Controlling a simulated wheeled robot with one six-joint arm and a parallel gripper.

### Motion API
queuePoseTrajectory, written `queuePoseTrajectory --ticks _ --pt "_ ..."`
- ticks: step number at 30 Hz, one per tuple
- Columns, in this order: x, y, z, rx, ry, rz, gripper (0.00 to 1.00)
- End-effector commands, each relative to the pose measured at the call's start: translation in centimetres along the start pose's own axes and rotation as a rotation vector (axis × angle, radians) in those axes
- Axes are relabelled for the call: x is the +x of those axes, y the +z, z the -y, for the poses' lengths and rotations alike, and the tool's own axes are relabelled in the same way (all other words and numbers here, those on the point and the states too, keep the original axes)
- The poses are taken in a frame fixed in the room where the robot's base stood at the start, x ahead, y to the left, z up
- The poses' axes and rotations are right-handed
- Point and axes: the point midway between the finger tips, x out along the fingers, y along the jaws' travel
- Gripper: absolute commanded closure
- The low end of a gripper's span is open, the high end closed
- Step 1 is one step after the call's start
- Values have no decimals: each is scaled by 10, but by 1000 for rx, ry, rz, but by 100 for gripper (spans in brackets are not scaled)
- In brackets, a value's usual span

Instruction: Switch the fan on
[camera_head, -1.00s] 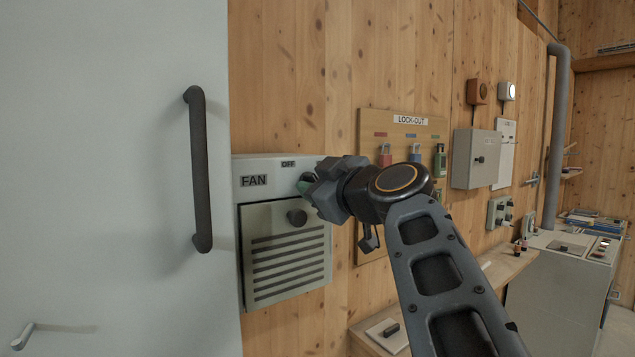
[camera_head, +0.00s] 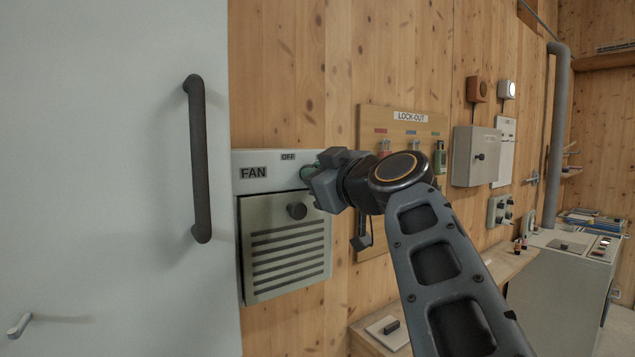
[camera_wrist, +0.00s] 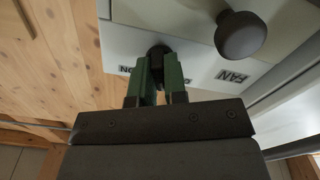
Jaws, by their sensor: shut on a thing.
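The fan box (camera_head: 240,220) is a pale grey unit on the wood wall, with a FAN label (camera_head: 253,173) and an OFF label (camera_head: 288,157). My gripper (camera_head: 309,173) is at the upper right of the box. In the wrist view its green fingers (camera_wrist: 160,72) are shut on a dark switch knob (camera_wrist: 158,50). An upside-down ON label (camera_wrist: 126,69) shows beside the fingers, opposite the FAN label. In the head view the knob is hidden behind my gripper, and where it points cannot be told.
A louvred cover with a round black knob (camera_head: 297,211) sits just below the switch. A white door with a dark handle (camera_head: 198,160) stands at left. A LOCK-OUT board (camera_head: 372,116) with padlocks hangs close to the right of my gripper.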

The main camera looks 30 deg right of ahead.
Motion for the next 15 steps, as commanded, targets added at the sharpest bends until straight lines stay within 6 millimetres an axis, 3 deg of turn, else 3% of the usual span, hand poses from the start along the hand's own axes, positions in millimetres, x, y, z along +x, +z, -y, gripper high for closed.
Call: queuePoseTrajectory --ticks 15 --pt "0 1 1 484 1 -2 100"
